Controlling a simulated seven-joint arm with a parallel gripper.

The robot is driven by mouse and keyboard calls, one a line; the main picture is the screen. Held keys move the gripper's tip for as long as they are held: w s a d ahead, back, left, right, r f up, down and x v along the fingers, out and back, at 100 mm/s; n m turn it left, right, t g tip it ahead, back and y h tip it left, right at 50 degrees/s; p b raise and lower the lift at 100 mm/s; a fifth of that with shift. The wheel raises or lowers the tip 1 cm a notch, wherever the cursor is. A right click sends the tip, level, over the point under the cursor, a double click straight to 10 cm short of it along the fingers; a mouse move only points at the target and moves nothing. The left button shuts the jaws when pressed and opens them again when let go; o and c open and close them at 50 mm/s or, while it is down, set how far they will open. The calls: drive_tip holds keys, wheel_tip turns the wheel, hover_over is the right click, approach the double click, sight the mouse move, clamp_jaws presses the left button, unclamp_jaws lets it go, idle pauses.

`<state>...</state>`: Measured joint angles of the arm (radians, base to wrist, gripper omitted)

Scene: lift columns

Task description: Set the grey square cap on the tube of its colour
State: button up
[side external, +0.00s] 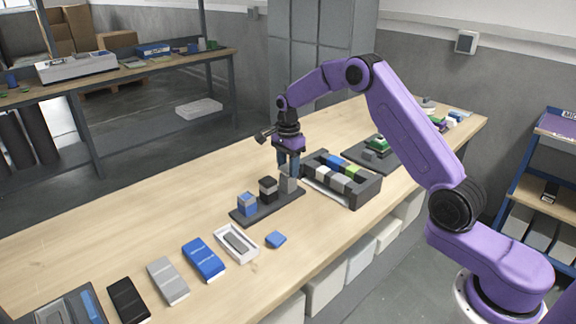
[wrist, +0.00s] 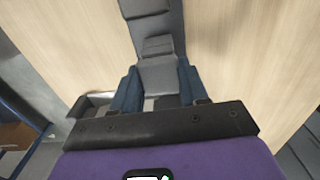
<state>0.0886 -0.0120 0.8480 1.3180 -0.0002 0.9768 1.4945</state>
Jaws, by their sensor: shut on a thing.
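My gripper (side external: 289,168) is above the far end of a dark rack (side external: 240,215), with its blue fingers pointing down. It is shut on the grey square cap, which shows between the fingers in the wrist view (wrist: 159,76). The grey tube (side external: 289,185) stands upright on the rack directly under the fingertips. Whether the cap touches it is hard to tell, as the fingers cover the join. A black-topped tube (side external: 268,188) and a blue-topped tube (side external: 247,203) stand beside it on the same rack.
A dark tray (side external: 362,196) with several coloured blocks stands close to the right of my gripper. A blue piece (side external: 276,240) and a white open box (side external: 236,243) lie nearer the front. Blue, grey and black slabs lie front left. The table left of the rack is clear.

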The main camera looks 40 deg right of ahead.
drive_tip(key=shift+f, duration=0.1)
idle(0.3)
drive_tip(key=o, duration=1.6)
drive_tip(key=shift+r, duration=3.75)
